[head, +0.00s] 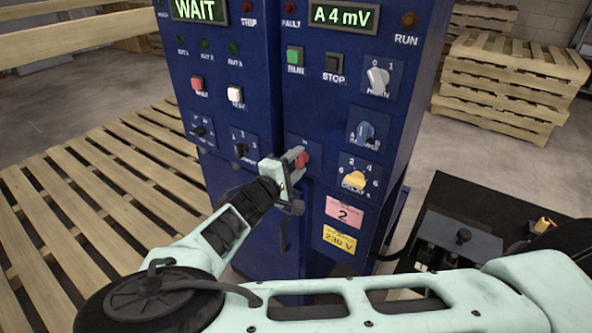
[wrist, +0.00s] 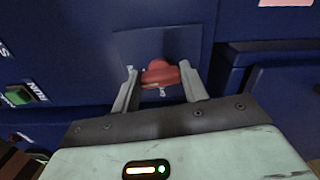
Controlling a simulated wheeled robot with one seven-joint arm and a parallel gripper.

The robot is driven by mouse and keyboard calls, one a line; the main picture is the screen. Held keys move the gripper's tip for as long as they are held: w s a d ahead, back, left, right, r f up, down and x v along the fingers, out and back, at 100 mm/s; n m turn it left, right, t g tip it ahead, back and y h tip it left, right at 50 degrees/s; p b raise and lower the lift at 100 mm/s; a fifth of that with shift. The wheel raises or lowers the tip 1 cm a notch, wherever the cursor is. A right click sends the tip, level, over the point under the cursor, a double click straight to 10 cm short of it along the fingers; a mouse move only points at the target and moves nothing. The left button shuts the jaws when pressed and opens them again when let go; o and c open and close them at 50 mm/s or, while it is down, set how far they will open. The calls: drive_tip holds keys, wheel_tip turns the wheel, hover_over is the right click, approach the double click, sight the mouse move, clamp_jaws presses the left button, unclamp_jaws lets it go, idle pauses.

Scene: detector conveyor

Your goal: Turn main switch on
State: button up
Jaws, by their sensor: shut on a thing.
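The blue cabinet carries a red knob (head: 301,159) on a small square plate, low on its right-hand panel. My gripper (head: 294,165) is at this knob and shut on it. In the wrist view the red knob (wrist: 160,73) sits between the two fingers of my gripper (wrist: 161,84), against the blue plate. The knob's marks are hidden or too small to read. A white rotary knob (head: 377,80) sits higher on the same panel, with 0 and 1 above it and a blurred label below that looks like MAIN. Its handle is tilted, and nothing touches it.
Around the red knob are a blue knob (head: 364,131), a yellow knob (head: 354,180), a black knob (head: 241,150) and a green RUN button (head: 295,56). The left display (head: 199,9) reads WAIT. Wooden slats (head: 110,190) lie left; stacked pallets (head: 510,80) stand right.

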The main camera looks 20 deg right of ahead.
drive_tip(key=shift+f+m+b, duration=0.2)
drive_tip(key=shift+m+b, duration=0.2)
drive_tip(key=shift+m, duration=0.5)
drive_tip(key=o, duration=1)
drive_tip(key=shift+r, duration=0.1)
drive_tip(key=b+v, duration=0.4)
drive_tip(key=v, duration=1.3)
drive_tip(key=shift+s+a, duration=0.15)
drive_tip(key=shift+s, duration=0.05)
